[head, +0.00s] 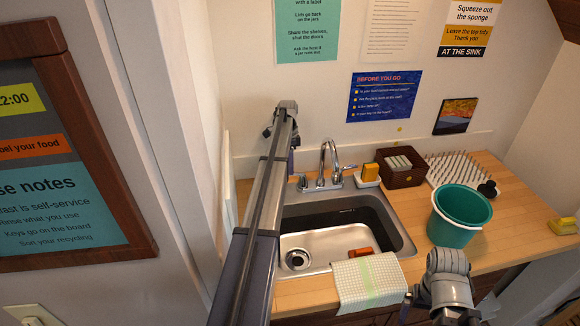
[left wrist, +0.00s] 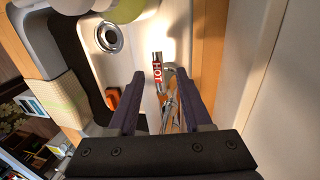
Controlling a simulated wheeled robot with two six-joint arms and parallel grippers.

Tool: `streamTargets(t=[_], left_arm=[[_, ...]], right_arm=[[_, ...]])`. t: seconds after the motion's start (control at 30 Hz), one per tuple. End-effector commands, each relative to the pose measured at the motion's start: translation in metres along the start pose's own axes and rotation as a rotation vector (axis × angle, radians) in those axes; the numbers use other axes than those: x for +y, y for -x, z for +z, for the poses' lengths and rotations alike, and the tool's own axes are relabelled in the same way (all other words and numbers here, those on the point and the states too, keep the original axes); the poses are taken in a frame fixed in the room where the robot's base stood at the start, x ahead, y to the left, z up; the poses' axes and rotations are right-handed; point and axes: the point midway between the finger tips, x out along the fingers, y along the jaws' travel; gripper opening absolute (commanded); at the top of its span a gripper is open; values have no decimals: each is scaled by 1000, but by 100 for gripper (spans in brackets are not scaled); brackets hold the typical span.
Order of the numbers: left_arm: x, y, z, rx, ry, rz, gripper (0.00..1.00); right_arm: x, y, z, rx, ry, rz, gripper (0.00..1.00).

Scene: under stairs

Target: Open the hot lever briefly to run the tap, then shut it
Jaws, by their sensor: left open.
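The chrome tap (head: 329,158) stands behind the sink (head: 405,246), and no water shows in the head view. The hot lever (left wrist: 157,72), with a red HOT label, shows in the left wrist view. My left gripper (left wrist: 160,75) is open, and the lever's labelled end appears between its fingertips, with no clear contact. In the head view my left gripper (head: 291,160) hangs at the left of the tap, partly hidden by my own arm. Part of my right arm shows at the lower right; its fingers are not visible.
A cloth (head: 368,283) hangs over the sink's front edge. A wall is close on the left.

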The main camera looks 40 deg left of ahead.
Motion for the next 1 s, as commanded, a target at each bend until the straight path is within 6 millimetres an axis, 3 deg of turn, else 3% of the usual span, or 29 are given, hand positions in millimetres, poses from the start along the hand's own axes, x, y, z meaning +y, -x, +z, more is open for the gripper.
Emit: streamTargets(t=[0.1, 0.4, 1.0], left_arm=[[1, 23, 0, 0, 0, 0, 50], [0, 57, 0, 0, 0, 0, 50], [0, 58, 0, 0, 0, 0, 50]], right_arm=[[2, 22, 1, 0, -2, 0, 100], [5, 56, 3, 0, -11, -2, 100], [5, 57, 3, 0, -12, -2, 100]])
